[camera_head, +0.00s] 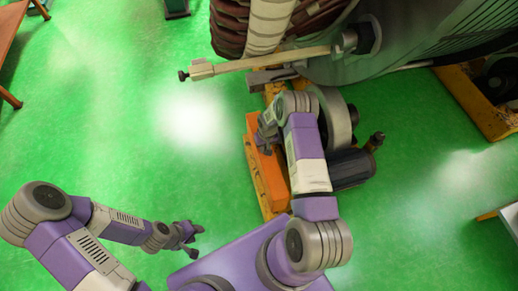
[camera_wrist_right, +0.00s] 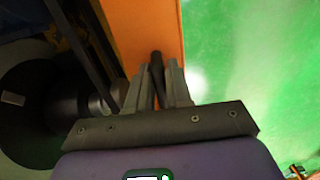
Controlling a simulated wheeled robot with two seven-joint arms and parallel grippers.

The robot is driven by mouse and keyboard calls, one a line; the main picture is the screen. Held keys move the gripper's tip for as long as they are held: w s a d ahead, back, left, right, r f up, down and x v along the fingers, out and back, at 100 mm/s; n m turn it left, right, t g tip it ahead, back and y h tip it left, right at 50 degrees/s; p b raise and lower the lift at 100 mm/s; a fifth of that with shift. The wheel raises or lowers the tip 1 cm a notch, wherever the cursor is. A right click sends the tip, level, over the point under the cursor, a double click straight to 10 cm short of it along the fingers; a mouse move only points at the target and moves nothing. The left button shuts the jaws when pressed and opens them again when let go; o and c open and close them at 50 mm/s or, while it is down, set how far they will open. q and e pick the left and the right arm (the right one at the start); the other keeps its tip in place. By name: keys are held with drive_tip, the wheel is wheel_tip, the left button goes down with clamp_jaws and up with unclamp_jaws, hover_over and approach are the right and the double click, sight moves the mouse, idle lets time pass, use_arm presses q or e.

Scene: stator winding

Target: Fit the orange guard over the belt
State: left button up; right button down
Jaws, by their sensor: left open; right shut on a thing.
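The orange guard (camera_head: 264,168) is a long box at the left side of the machine in the head view. It also shows as a flat orange face (camera_wrist_right: 140,22) in the right wrist view. My right gripper (camera_head: 266,142) is at its upper part, shut on a dark bar-like handle (camera_wrist_right: 157,72) in front of the orange face. The dark belt (camera_wrist_right: 88,50) seems to run as straight strips left of the guard in the wrist view. Whether the guard covers any of it I cannot tell. My left gripper (camera_head: 193,237) is open and empty, low over the floor, away from the machine.
A dark motor (camera_head: 352,168) and a pale grey wheel (camera_head: 338,118) stand right of my right gripper. A large wound machine (camera_head: 400,45) with a protruding arm (camera_head: 250,63) fills the upper right. Green floor is free to the left.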

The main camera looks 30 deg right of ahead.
drive_tip(key=s+d+b, duration=0.1)
drive_tip(key=s+d, duration=0.1)
drive_tip(key=d, duration=0.8)
drive_tip(key=shift+s+d, duration=0.25)
drive_tip(key=shift+d, duration=0.1)
drive_tip(key=shift+a, duration=0.25)
idle(0.6)
drive_tip(key=shift+f, duration=1.35)
idle(0.9)
drive_tip(key=c, duration=1)
unclamp_jaws()
drive_tip(key=shift+o, duration=0.2)
drive_tip(key=shift+s, duration=0.1)
wheel_tip(320, 180, up, 8)
drive_tip(key=p, duration=0.2)
drive_tip(key=shift+d+f, duration=0.15)
drive_tip(key=shift+f, duration=0.1)
